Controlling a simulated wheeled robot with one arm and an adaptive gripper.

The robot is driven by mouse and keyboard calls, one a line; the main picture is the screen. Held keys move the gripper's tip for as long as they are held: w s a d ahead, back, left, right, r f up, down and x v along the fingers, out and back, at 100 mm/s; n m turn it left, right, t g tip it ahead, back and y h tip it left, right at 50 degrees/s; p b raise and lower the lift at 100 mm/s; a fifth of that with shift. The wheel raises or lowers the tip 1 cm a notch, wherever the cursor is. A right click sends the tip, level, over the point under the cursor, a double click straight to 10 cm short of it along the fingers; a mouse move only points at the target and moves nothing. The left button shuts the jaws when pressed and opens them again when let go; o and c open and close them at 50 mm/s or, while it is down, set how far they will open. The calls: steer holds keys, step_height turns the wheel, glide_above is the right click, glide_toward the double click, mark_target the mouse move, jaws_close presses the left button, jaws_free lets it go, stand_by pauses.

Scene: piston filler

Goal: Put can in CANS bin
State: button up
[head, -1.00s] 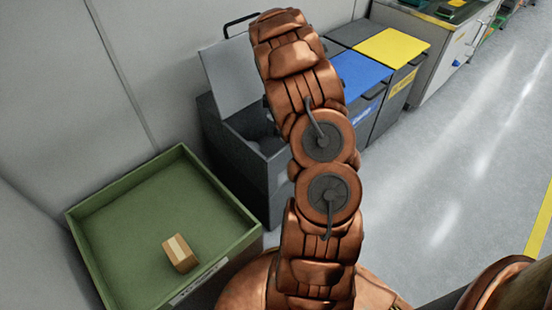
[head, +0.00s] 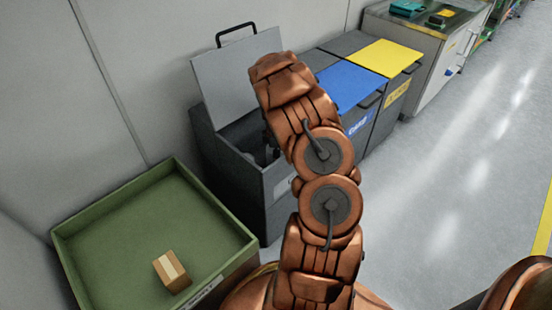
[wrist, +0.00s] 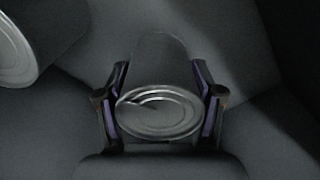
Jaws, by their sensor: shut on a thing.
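In the wrist view, my gripper (wrist: 160,70) is shut on a grey metal can (wrist: 158,112), with one finger on each side. The can's round end faces the camera, and dark bin walls surround it. A second can-like cylinder (wrist: 22,48) shows at the upper left, apart from the held can. In the head view, the dark grey bin (head: 225,172) stands with its lid (head: 233,76) raised. My arm reaches over its opening and hides most of my gripper and the held can. The bin's front label is mostly hidden.
A green tray (head: 75,250) with a small brown box (head: 172,270) stands left of the open bin. A blue-lidded bin (head: 350,80) and a yellow-lidded bin (head: 384,58) stand to its right, closed. The grey floor (head: 455,190) at right is clear.

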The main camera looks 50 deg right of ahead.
steer(key=shift+f, duration=0.35)
steer(key=o, duration=1.2)
steer(key=shift+o, duration=0.2)
